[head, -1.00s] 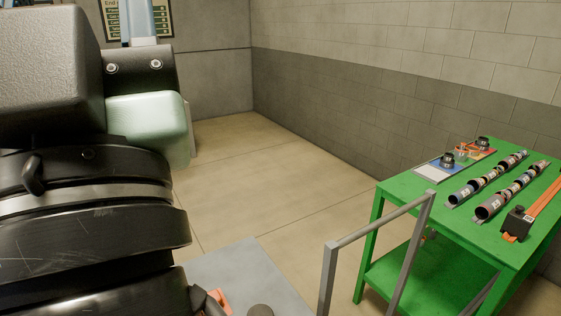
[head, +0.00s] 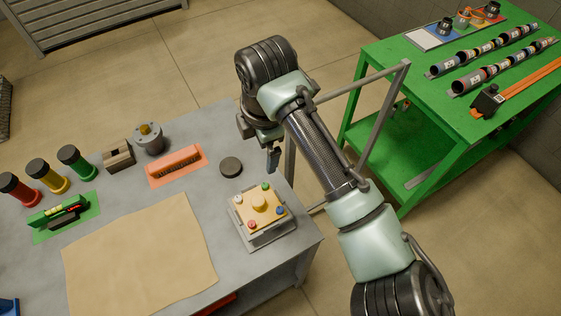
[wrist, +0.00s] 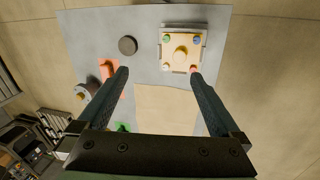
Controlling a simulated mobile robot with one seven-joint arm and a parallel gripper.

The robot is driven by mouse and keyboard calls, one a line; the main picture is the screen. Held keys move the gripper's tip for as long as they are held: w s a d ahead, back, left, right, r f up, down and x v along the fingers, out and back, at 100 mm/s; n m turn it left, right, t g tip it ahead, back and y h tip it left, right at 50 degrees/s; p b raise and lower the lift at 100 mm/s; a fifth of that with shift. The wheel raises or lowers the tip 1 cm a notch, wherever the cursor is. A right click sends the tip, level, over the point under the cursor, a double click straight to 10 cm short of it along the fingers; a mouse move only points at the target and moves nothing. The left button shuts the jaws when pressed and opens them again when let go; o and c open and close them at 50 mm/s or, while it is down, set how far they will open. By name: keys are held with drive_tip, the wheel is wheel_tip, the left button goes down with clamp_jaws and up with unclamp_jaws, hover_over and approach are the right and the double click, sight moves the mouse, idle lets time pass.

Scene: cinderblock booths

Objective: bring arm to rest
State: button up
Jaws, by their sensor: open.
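My arm reaches over the right end of the grey workbench (head: 180,185). My gripper (head: 265,150) hangs near the bench's far right corner in the head view, partly hidden by my arm. In the wrist view my gripper (wrist: 155,80) shows two dark fingers spread wide apart with nothing between them. Beneath it the bench shows, with a button box (head: 258,215) that has a yellow top and coloured buttons. The button box (wrist: 182,48) also shows in the wrist view, beyond the fingertips. The fingers appear apart from everything on the bench.

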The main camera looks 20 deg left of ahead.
drive_tip(key=s+d+f+g+b, duration=0.1)
drive_tip(key=d+f+b, duration=0.1)
drive_tip(key=f+b, duration=0.2)
drive_tip(key=s+d+f+n+h+b, duration=0.1)
drive_tip(key=f+b, duration=0.3)
drive_tip(key=f, duration=0.4)
drive_tip(key=shift+d+f+g+h, duration=0.3)
drive_tip(key=shift+d+g, duration=0.1)
drive_tip(key=shift+d, duration=0.35)
drive_tip(key=shift+r, duration=0.15)
wheel_tip(320, 180, up, 10)
drive_tip(key=p, duration=0.8)
